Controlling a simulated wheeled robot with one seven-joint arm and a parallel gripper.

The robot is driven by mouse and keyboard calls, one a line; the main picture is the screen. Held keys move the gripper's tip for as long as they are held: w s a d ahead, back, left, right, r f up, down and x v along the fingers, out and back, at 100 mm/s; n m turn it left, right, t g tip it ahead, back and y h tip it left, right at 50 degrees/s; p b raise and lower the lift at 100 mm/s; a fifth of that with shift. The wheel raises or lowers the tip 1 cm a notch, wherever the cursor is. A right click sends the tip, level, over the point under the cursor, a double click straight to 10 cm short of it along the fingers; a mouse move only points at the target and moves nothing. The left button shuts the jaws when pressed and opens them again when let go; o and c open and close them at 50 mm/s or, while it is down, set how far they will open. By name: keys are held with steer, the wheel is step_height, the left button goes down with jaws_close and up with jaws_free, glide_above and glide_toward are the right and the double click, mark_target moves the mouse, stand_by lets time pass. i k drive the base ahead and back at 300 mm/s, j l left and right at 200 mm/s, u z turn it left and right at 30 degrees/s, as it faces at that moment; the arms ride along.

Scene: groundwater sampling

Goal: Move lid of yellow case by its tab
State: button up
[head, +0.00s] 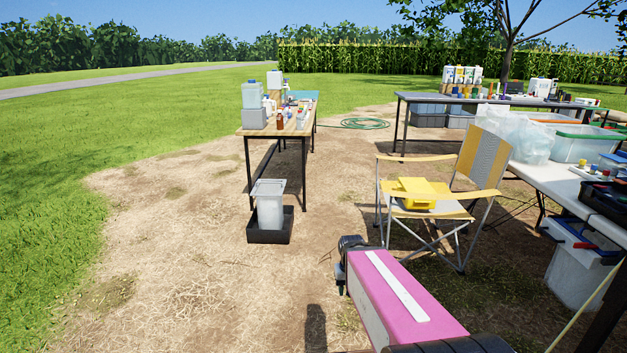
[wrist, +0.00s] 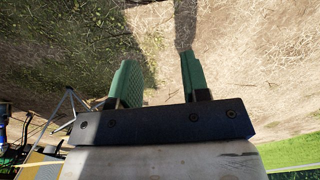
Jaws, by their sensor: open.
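The yellow case (head: 417,190) sits on the seat of a folding camp chair in the head view. Its lid looks shut, and its tab is too small to make out. In the wrist view my gripper (wrist: 160,84) has two green fingers standing apart, with bare dirt and dry grass beyond them and nothing between them. The case is not clearly visible in the wrist view.
The camp chair (head: 477,163) has armrests on both sides of the case. A white table (head: 567,186) with bins stands close to its right. A wooden-topped table (head: 273,129) stands at the left, with a white container (head: 269,206) in a black tray (head: 284,236) below. Open dirt lies between.

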mark_target(418, 185)
steer(key=i+z, duration=0.15)
steer(key=i, duration=0.45)
steer(key=i+j+z, duration=0.1)
steer(key=i, duration=0.45)
steer(key=i+j+z, duration=0.15)
steer(key=i, duration=0.4)
steer(key=i+l+z, duration=0.1)
steer(key=i+z, duration=0.2)
steer(key=i, duration=0.2)
steer(key=i+z, duration=0.3)
steer(key=i, duration=0.25)
